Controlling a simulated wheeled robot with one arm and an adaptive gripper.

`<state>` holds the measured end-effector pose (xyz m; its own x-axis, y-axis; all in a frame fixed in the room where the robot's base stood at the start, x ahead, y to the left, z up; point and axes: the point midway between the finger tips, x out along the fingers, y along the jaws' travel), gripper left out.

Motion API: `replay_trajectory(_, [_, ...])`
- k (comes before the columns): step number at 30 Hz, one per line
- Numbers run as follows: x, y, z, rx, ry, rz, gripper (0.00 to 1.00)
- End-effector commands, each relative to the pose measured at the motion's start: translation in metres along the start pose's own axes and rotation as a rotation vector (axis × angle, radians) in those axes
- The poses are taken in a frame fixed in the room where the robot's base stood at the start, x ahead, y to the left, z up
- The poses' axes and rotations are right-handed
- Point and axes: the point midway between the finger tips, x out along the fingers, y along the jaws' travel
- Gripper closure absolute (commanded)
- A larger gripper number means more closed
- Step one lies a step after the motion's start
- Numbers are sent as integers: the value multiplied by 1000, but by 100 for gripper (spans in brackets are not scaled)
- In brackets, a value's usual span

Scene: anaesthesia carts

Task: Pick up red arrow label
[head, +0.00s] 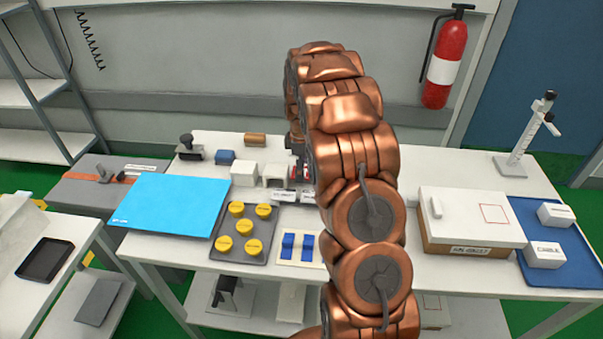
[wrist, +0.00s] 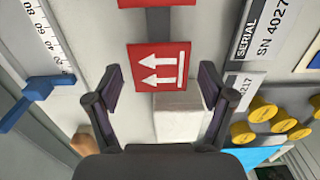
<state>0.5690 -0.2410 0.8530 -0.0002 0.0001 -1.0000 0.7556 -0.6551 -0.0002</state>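The red arrow label (wrist: 160,66) is a red square with two white arrows and a white bar. In the wrist view it lies just beyond and between the fingertips of my gripper (wrist: 160,88). The fingers are spread wide, one on each side, with nothing held between them. Whether they are level with the label cannot be told. Part of another red piece (wrist: 157,3) shows at the top edge, with a grey strip between the two. In the head view my copper arm hides most of this area; only a bit of red shows beside it.
A white block (wrist: 182,118) lies close to the right finger. A serial-number plate (wrist: 265,32) is at right, a ruler with blue slider (wrist: 45,88) at left. Yellow caps (head: 236,209), a blue sheet (head: 176,205) and a white-lidded box (head: 465,215) occupy the table (head: 400,290).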

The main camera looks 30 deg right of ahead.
Motion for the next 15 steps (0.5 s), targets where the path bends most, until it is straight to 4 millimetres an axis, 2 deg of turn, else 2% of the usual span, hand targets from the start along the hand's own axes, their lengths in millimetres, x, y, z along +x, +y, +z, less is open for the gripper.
replay_trajectory(1, [0,0,0,0,0,0,28])
replay_trajectory(9, [0,0,0,0,0,0,55])
replay_trajectory(15, [0,0,0,0,0,0,55])
